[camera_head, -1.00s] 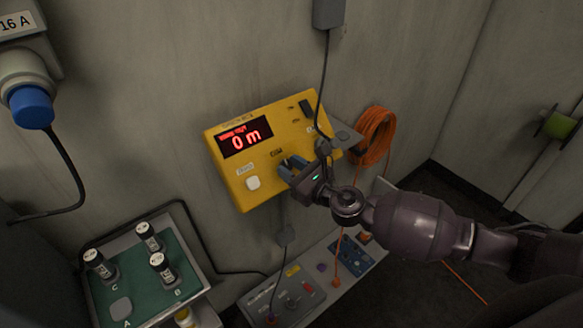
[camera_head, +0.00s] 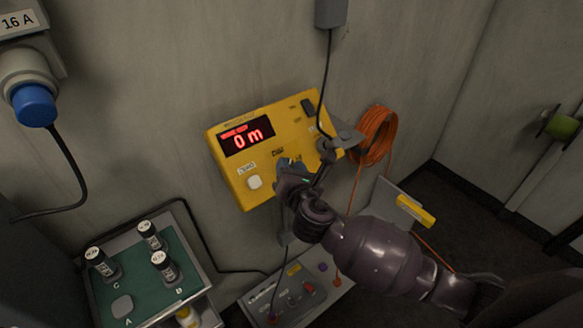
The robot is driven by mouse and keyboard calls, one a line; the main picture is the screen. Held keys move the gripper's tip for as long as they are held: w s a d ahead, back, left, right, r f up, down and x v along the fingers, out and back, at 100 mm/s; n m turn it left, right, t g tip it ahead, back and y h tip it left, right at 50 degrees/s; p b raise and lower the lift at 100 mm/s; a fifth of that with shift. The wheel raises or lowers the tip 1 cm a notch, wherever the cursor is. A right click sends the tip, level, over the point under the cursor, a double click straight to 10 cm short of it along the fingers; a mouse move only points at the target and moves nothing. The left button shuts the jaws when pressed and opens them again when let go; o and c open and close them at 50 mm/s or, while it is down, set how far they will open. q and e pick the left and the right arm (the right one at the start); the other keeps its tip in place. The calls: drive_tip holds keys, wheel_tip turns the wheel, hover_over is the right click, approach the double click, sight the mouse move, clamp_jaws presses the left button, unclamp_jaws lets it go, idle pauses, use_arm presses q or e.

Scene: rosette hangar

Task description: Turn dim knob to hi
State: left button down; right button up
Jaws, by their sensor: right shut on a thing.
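The yellow box (camera_head: 235,177) on the wall has a red display (camera_head: 247,137) reading "0 m". A white button (camera_head: 255,182) sits at its lower left. A small dark label, seemingly "DIM" (camera_head: 278,152), is on its lower middle face. My right gripper (camera_head: 286,166) is shut just below that label, against the box face. It is shut on the dim knob, which the fingers mostly hide, so its pointing direction cannot be told. My left gripper is not in view.
A dark cable runs down to the box's right end. An orange cable coil (camera_head: 377,135) hangs to the right. A grey panel (camera_head: 290,302) with small controls lies below.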

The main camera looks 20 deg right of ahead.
drive_tip(key=m+g+h, duration=0.1)
drive_tip(key=m, duration=0.1)
drive_tip(key=m+g+h, duration=0.1)
drive_tip(key=m+h, duration=0.1)
drive_tip(key=m, duration=0.1)
drive_tip(key=shift+a+r+m, duration=0.1)
drive_tip(key=shift+a+m, duration=0.1)
drive_tip(key=shift+m, duration=0.1)
drive_tip(key=shift+w+r+m+g+h, duration=0.15)
drive_tip(key=shift+m+g+h, duration=0.85)
drive_tip(key=shift+m+g, duration=0.85)
drive_tip(key=shift+m+t, duration=0.25)
drive_tip(key=shift+m, duration=0.3)
drive_tip(key=o, duration=0.9)
drive_tip(key=v, duration=1.1)
drive_tip(key=shift+b, duration=0.3)
drive_tip(key=shift+w, duration=0.1)
